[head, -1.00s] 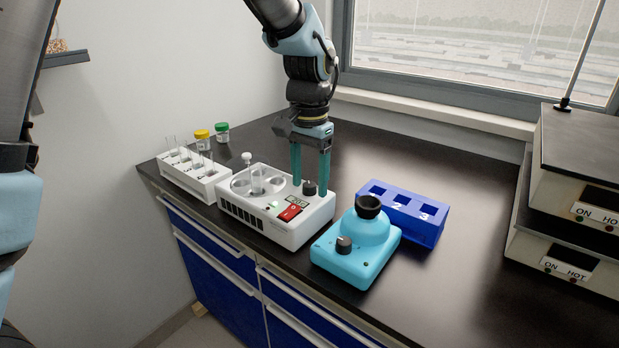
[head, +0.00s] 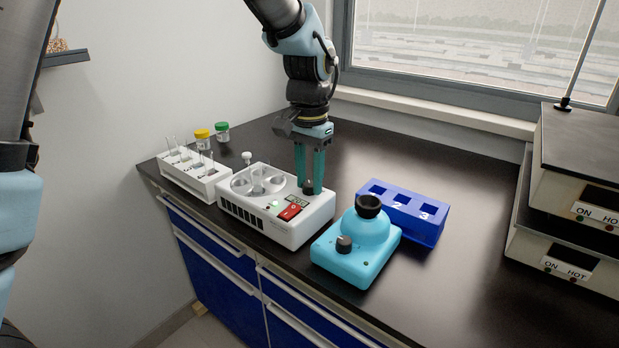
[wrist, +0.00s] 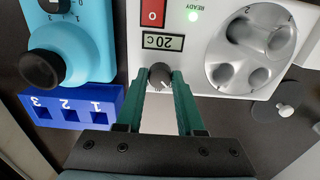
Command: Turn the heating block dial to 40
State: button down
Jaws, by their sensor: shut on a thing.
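The white heating block (head: 305,228) stands on the dark bench with round wells, a red switch (head: 289,212) and a small display. In the wrist view the display (wrist: 162,42) is upside down and appears to read 20c. A green light beside the word READY (wrist: 193,16) is lit. The black dial (wrist: 160,76) is a round knob with a pale pointer mark. My gripper (wrist: 161,80) is shut on the dial from above, one green finger on each side.
A light-blue device (head: 360,262) with a black cup and knob stands right of the block. A blue numbered rack (head: 428,230) is behind it. A white tube rack (head: 205,185) and two capped jars (head: 222,132) stand left. Stacked hotplates (head: 560,232) are at the right.

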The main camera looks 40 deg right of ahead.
aim_at(310, 184)
jog(key=shift+r+m, duration=0.1)
jog(key=shift+m, duration=0.2)
jog(key=m+p, duration=0.3)
jog(key=m, duration=0.1)
jog(key=shift+r, duration=0.1)
jog(key=shift+m+p, duration=1.05)
jog(key=shift+m, duration=0.95)
jog(key=shift+d, duration=0.1)
jog(key=c, duration=0.5)
grip_release()
notch_tip(310, 184, up, 10)
jog(key=shift+r+b, duration=0.25)
jog(key=shift+b, duration=0.25)
